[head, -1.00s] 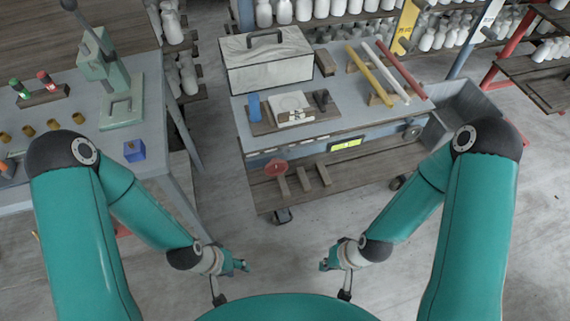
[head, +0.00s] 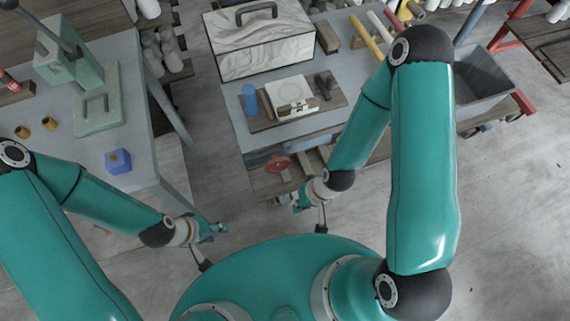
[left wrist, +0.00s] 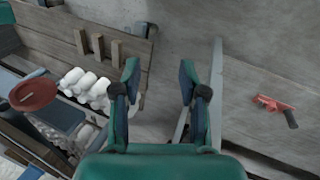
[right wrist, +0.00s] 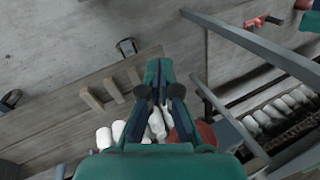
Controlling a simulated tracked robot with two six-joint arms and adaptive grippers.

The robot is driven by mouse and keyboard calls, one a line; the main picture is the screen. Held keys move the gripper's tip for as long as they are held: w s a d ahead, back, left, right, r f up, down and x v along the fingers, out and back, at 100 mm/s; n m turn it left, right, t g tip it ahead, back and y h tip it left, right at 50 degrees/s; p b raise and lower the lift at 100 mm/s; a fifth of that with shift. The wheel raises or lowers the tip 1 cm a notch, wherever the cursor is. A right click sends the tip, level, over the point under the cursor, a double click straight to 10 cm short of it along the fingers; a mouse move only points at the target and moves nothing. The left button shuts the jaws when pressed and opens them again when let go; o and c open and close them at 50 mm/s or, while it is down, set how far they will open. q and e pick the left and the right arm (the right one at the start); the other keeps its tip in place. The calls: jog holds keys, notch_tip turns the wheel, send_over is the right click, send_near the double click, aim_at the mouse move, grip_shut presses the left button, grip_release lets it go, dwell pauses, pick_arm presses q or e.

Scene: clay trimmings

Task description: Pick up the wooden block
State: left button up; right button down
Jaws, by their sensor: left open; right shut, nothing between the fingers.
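A brown wooden block (head: 327,37) stands on the grey cart top, beside the right end of the marbled box, in the head view. Which wooden piece the task means is not certain, since wooden bars (right wrist: 113,90) also show on the lower shelf in the right wrist view. My left gripper (head: 218,228) is open and empty over the floor, between the bench and the cart; its spread fingers show in the left wrist view (left wrist: 159,72). My right gripper (head: 299,201) is shut and empty, low in front of the cart; its closed fingers show in the right wrist view (right wrist: 160,72).
The marbled box (head: 260,45) with a handle stands on the cart. A board (head: 262,125) there carries a white slab (head: 288,92) and a blue cylinder (head: 249,98). A grey bench (head: 150,165) at left holds a green press (head: 72,70) and a blue block (head: 118,161).

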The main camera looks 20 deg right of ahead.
pick_arm(q)
jog(key=shift+o, duration=1.4)
jog(key=shift+f, duration=0.2)
pick_arm(e)
jog(key=n+t+h+b, duration=0.3)
jog(key=t+b, duration=0.8)
jog(key=b, duration=2.9)
send_near(287, 176)
jog(key=shift+w+a+f+m+h, duration=0.15)
jog(key=shift+w+f, duration=0.2)
jog(key=shift+f, duration=0.2)
jog(key=shift+w+a+f+m+h, duration=0.15)
jog(key=shift+w+f, duration=0.25)
jog(key=shift+f, duration=0.2)
jog(key=shift+w+r+b, duration=0.1)
jog(key=shift+w+b, duration=0.7)
jog(key=shift+w, duration=0.25)
jog(key=w+b, duration=0.1)
jog(key=w, duration=0.7)
jog(key=shift+w+a, duration=0.15)
jog(key=shift+w, duration=0.05)
jog(key=shift+w+f+g+b, duration=0.2)
jog(key=shift+f+g+b, duration=0.1)
jog(key=shift+f+b, duration=0.45)
jog(key=shift+b, duration=0.05)
pick_arm(q)
notch_tip(287, 176, down, 44)
pick_arm(e)
jog(key=shift+s, duration=0.1)
